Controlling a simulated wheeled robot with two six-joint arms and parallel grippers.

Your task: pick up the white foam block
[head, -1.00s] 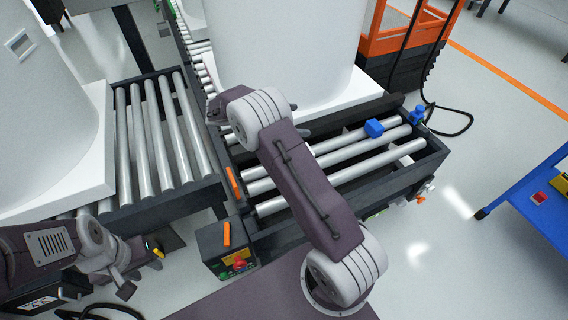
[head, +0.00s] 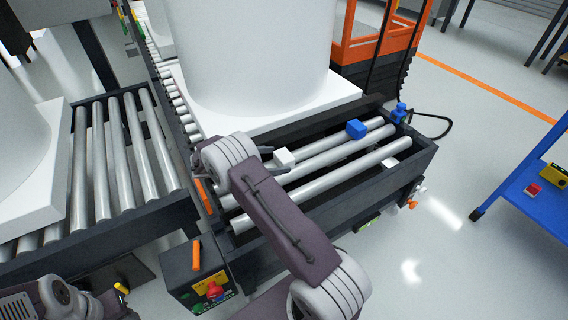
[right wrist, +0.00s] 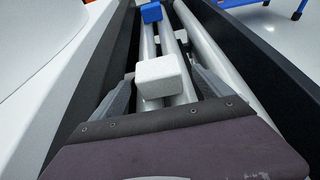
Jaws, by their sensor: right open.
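The white foam block (head: 284,157) is a small pale block over the rollers of the right conveyor. My right gripper (head: 274,160) is open, with its fingertips beside the block. In the right wrist view the block (right wrist: 160,74) shows between the two spread fingers, with rollers below and beyond it. I cannot tell whether either finger touches it. My left arm (head: 60,300) is cut off at the lower left corner of the head view, and its jaws cannot be made out.
A blue block (head: 356,129) sits on the rollers further right. A large white tank (head: 245,60) stands on a white base behind the gripper. A control box (head: 197,275) with a red button stands in front. A blue cart (head: 525,190) is at right.

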